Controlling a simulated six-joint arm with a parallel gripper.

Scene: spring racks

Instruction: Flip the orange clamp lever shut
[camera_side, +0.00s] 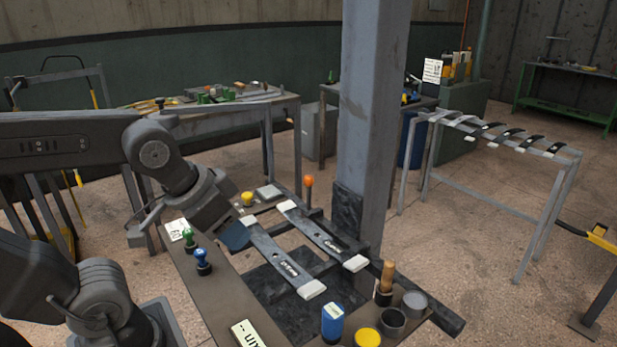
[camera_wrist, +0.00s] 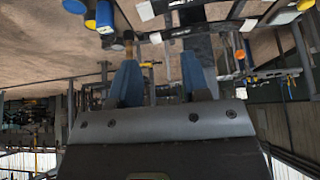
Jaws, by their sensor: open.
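The orange clamp lever (camera_side: 309,181) shows in the side view as an orange knob on an upright dark stem, at the far side of the rack by the grey column. An orange knob (camera_wrist: 239,54), likely the same lever, shows small at the right in the wrist view. My gripper (camera_side: 236,236) is left of the lever in the side view, above the near-left bench edge and clear of the lever. In the wrist view its two blue fingers (camera_wrist: 160,62) are spread apart with nothing between them. The lever's base is hidden.
Two dark leaf springs with white ends (camera_side: 285,262) lie across the rack. Green and blue knobs (camera_side: 202,262) stand on the left rail. A blue can (camera_side: 332,322), yellow-topped pot (camera_side: 367,338) and wooden-handled tool (camera_side: 386,277) stand in front. The grey column (camera_side: 372,120) rises beside the lever.

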